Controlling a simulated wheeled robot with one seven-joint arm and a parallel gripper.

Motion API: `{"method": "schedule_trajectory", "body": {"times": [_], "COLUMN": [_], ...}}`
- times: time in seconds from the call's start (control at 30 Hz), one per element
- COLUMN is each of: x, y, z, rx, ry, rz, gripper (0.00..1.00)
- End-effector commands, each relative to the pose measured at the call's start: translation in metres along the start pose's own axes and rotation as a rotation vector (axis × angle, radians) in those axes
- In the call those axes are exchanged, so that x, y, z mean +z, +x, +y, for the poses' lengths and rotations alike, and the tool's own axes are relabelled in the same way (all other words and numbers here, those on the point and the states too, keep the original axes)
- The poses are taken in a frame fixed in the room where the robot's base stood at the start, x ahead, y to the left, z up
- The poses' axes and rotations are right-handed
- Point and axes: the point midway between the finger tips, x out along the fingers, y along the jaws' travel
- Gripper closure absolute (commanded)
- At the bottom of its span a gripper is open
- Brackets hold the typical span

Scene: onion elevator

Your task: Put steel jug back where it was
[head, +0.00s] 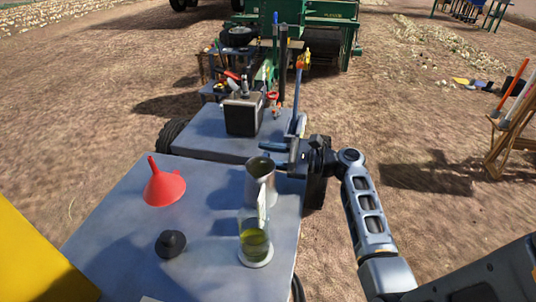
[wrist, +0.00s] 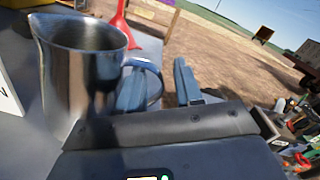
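The steel jug (head: 258,190) stands upright on the near grey table top (head: 205,240), behind a glass container of yellow-green liquid (head: 254,242). In the wrist view the jug (wrist: 75,70) is at the left, with its handle towards my gripper (wrist: 158,80). My gripper (head: 275,157) is at the jug's upper right in the head view. Its two fingers are apart. The outer side of the handle shows between them, and the left finger appears within or just behind the handle loop. I see no firm grip on the handle.
A red funnel (head: 164,186) and a black knob-like object (head: 171,243) stand left on the near table. A second grey surface (head: 205,130) behind carries a dark box (head: 243,115) with tools. A green machine (head: 300,35) stands farther back. The near table's left middle is clear.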

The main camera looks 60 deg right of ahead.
Motion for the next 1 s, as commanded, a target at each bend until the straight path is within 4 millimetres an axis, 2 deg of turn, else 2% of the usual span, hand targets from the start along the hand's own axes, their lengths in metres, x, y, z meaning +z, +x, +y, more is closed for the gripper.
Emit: {"method": "schedule_trajectory", "body": {"times": [0.17, 0.27, 0.7, 0.83, 1.0], "x": [0.003, 0.001, 0.001, 0.002, 0.003], "y": [-0.002, -0.014, -0.099, -0.113, -0.120], "z": [-0.002, -0.002, -0.002, -0.002, -0.002], "rx": [-0.001, -0.002, -0.003, -0.001, -0.001], "ry": [0.000, 0.000, 0.000, 0.000, 0.000], "rz": [0.001, 0.001, 0.001, 0.000, 0.000], "gripper": [0.65, 0.65, 0.65, 0.65, 0.65]}}
